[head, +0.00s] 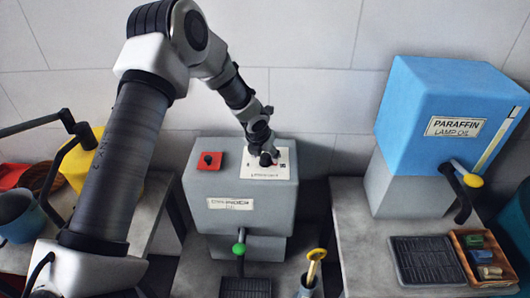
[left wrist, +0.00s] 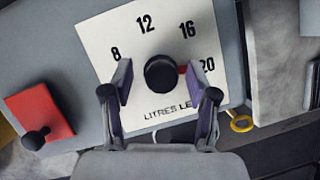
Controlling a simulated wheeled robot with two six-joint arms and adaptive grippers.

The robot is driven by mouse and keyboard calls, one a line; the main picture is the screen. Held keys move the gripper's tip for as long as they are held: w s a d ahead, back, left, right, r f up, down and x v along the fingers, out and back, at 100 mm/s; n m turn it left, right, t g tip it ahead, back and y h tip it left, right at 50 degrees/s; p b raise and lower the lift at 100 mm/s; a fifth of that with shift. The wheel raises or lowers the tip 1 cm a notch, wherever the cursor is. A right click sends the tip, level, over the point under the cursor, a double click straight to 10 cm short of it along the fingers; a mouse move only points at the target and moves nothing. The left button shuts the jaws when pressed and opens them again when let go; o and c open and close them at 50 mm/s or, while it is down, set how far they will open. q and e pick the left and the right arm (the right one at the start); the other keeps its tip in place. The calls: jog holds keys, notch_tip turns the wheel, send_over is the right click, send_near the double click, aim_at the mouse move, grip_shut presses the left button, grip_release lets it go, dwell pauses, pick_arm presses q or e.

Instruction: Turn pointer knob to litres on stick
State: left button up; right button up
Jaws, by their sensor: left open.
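The pointer knob (left wrist: 160,74) is a round black knob on a white dial plate (left wrist: 110,42) marked 8, 12, 16 and 20, with partly hidden lettering starting "LITRES". A red pointer tip (left wrist: 182,70) shows at the knob's right side, toward the gap between 16 and 20. My left gripper (left wrist: 161,83) is open, with one finger on each side of the knob and gaps visible. In the head view my left gripper (head: 263,147) is over the dial plate (head: 281,166) on the grey oil cabinet (head: 225,222). A yellow-handled stick (head: 317,256) stands in a small pot; its markings are unreadable.
A red plate with a black knob (head: 209,161) is left of the dial. A green-knobbed lever (head: 239,249) is on the cabinet front. A blue paraffin tank (head: 430,110) stands right, beside a wooden tray (head: 468,236) and black grate (head: 425,262).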

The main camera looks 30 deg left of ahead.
pick_arm(q)
jog(key=shift+d+r, duration=0.1)
jog(key=shift+d, duration=0.05)
jog(key=shift+s+r, duration=0.1)
jog(key=shift+s, duration=0.15)
grip_shut()
